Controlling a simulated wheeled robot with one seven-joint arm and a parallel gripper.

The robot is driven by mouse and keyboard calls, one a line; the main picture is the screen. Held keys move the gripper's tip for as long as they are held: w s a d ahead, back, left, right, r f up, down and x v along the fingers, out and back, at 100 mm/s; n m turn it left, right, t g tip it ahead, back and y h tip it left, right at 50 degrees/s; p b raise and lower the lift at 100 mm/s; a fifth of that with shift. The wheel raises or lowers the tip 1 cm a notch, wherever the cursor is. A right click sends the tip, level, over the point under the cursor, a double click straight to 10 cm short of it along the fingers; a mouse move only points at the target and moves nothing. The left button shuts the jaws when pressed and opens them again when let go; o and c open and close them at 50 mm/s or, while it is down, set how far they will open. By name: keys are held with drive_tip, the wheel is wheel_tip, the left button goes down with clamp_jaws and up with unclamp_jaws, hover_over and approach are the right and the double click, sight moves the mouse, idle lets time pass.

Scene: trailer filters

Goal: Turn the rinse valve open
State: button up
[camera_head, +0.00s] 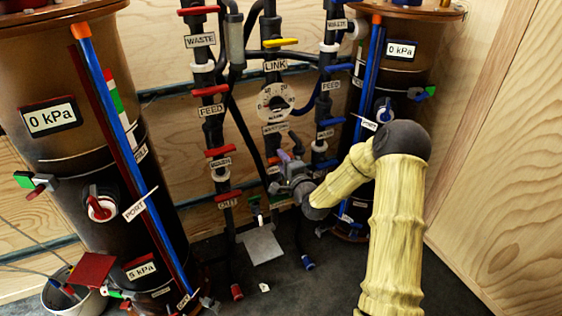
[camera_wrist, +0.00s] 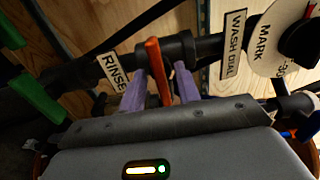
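The rinse valve has an orange lever handle (camera_wrist: 158,72) on a dark pipe, beside a white RINSE label (camera_wrist: 115,68) in the wrist view. The handle stands crosswise to the pipe. My gripper (camera_wrist: 160,88) has its two purple fingers on either side of the handle, and narrow gaps seem to show between them and it. Whether a finger touches the handle I cannot tell. In the head view my gripper (camera_head: 284,160) is at the lower part of the middle pipe, below the gauge, and largely hides the valve.
The WASH DIAL label (camera_wrist: 233,44) and a round white dial (camera_wrist: 285,42) are right of the valve in the wrist view. Green handles (camera_wrist: 38,98) are at left. Red-handled valves (camera_head: 210,90) line the neighbouring pipe. Tall brown tanks (camera_head: 60,80) stand either side, the right one (camera_head: 408,75) close to my arm.

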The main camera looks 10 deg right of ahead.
drive_tip(key=shift+w+a, duration=0.2)
drive_tip(key=shift+w, duration=0.45)
clamp_jaws()
